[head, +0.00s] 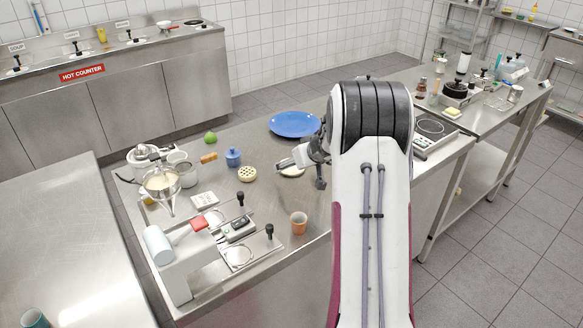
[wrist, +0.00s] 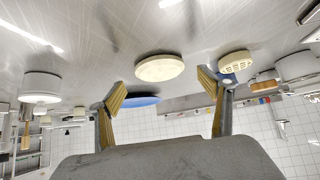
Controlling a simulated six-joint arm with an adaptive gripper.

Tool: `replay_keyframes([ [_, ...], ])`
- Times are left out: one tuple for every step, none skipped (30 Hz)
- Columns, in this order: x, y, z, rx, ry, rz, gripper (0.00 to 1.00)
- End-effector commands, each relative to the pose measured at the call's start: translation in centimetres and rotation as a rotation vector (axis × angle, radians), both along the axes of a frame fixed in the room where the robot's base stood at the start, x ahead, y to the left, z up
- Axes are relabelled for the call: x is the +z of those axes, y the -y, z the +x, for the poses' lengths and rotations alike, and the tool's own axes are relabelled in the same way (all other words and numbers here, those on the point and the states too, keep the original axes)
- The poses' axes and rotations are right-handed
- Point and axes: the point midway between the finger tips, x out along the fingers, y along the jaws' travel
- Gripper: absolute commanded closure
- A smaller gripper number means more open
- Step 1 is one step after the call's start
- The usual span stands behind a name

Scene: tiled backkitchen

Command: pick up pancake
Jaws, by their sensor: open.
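The pancake (head: 291,172) is a pale round disc lying on the steel counter, partly hidden by my gripper (head: 287,163) in the head view. In the wrist view the pancake (wrist: 159,68) shows whole, seen at a low angle beyond and between the fingertips. My gripper (wrist: 162,82) is open and empty, its two yellow-padded fingers wide apart. It is close to the pancake; I cannot tell whether it touches it.
A round, pitted cake (head: 247,174) lies left of the pancake. A blue plate (head: 295,124) lies behind. A blue jar (head: 233,157), a green fruit (head: 210,137) and an orange cup (head: 299,222) stand around. The counter (head: 268,205) in front of the pancake is clear.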

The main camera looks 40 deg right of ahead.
Motion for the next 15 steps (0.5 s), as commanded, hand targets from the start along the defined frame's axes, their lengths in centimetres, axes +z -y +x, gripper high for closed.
replay_keyframes([
  [-0.6, -0.1, 0.3, 0.001, -0.003, 0.003, 0.21],
  [-0.7, 0.0, 0.5, 0.001, -0.002, 0.001, 0.21],
  [-0.9, 0.1, 0.8, 0.001, -0.001, 0.001, 0.21],
  [-1.1, 0.1, 0.9, 0.001, -0.002, 0.001, 0.21],
  [-1.3, 0.1, 1.1, 0.0, -0.002, 0.002, 0.21],
  [-1.5, 0.2, 1.3, 0.0, -0.002, 0.002, 0.21],
  [-1.6, 0.2, 1.4, 0.0, -0.002, 0.002, 0.21],
  [-1.6, 0.2, 1.5, -0.001, -0.002, 0.001, 0.21],
  [-1.7, 0.2, 1.6, -0.001, -0.001, 0.001, 0.21],
  [-1.8, 0.2, 1.6, -0.001, -0.001, 0.001, 0.21],
  [-1.8, 0.3, 1.7, -0.001, -0.001, 0.001, 0.21],
  [-1.9, 0.3, 1.7, -0.001, -0.001, 0.001, 0.21],
  [-1.9, 0.3, 1.7, -0.001, -0.001, 0.001, 0.21],
  [-1.9, 0.3, 1.7, -0.001, -0.001, 0.001, 0.21],
  [-1.9, 0.3, 1.7, -0.001, -0.001, 0.001, 0.21],
])
